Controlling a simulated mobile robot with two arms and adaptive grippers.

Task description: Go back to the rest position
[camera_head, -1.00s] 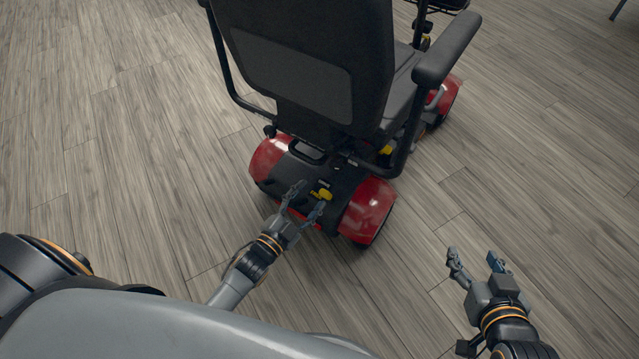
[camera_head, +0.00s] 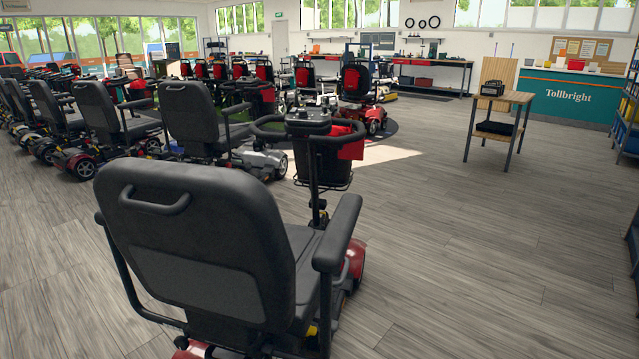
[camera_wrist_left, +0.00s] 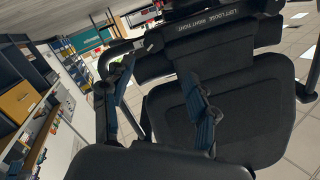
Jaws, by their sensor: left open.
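My left gripper (camera_wrist_left: 160,78) shows only in the left wrist view, its two dark fingers spread apart with nothing between them. Behind the fingers is a dark padded scooter seat (camera_wrist_left: 240,125) with a printed label above it that I cannot read surely. Neither gripper shows in the head view, and my right gripper is in no current frame. The nearest scooter (camera_head: 200,240) stands right in front of me, its black seat back towards me. Its red rear body is partly cut off at the bottom edge.
Rows of scooters (camera_head: 195,115) stand to the left and behind. A small wooden table (camera_head: 500,98) with a dark box stands at right, before a teal counter (camera_head: 570,98). Shelving (camera_head: 628,110) lines the right edge. The grey floor (camera_head: 470,230) at right is clear.

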